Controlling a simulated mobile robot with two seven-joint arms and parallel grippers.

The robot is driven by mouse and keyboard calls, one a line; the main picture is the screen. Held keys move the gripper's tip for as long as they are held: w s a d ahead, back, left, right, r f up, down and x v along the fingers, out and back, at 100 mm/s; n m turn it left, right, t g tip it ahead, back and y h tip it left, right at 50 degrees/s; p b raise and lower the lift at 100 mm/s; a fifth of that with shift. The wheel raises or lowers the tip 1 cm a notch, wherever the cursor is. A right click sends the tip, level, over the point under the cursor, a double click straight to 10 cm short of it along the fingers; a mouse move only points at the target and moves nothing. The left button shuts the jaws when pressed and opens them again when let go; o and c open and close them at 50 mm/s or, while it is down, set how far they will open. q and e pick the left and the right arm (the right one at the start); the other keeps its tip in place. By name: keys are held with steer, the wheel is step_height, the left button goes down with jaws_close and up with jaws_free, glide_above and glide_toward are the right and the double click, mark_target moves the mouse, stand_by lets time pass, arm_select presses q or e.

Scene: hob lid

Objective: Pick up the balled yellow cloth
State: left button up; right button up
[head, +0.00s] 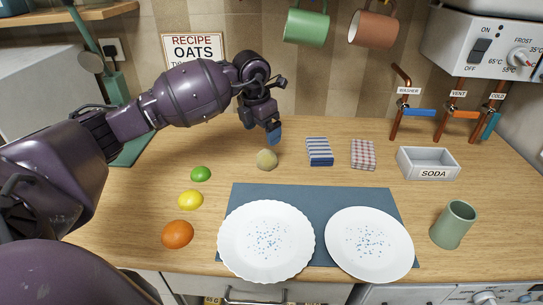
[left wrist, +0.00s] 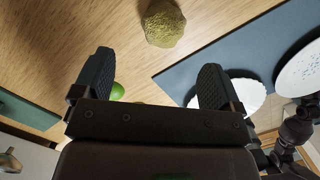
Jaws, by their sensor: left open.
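The balled yellow cloth (head: 267,160) lies on the wooden counter, behind the blue mat. It also shows at the top of the left wrist view (left wrist: 164,23), ahead of the fingers and apart from them. My left gripper (head: 274,132) hangs above and just behind the cloth in the head view. In the left wrist view its two fingers (left wrist: 154,84) are spread wide with nothing between them at the tips. My right gripper is in neither view.
A lime (head: 201,174), a lemon (head: 190,199) and an orange (head: 178,234) lie left of the blue mat (head: 322,193). Two white plates are on the mat. A striped folded cloth (head: 319,151), a checked cloth (head: 363,154) and a SODA tray (head: 428,174) stand to the right.

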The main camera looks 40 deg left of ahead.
mark_target(266, 153)
arm_select(q)
steer(key=f, duration=0.6)
steer(key=w+f, duration=0.1)
steer(key=f, duration=0.3)
steer(key=shift+d+b, duration=0.4)
steer(key=c, duration=1)
steer(key=shift+r+p, duration=0.4)
steer(key=shift+r, duration=4.7)
steer(key=o, duration=0.4)
steer(key=c, duration=0.3)
steer(key=shift+f, duration=0.1)
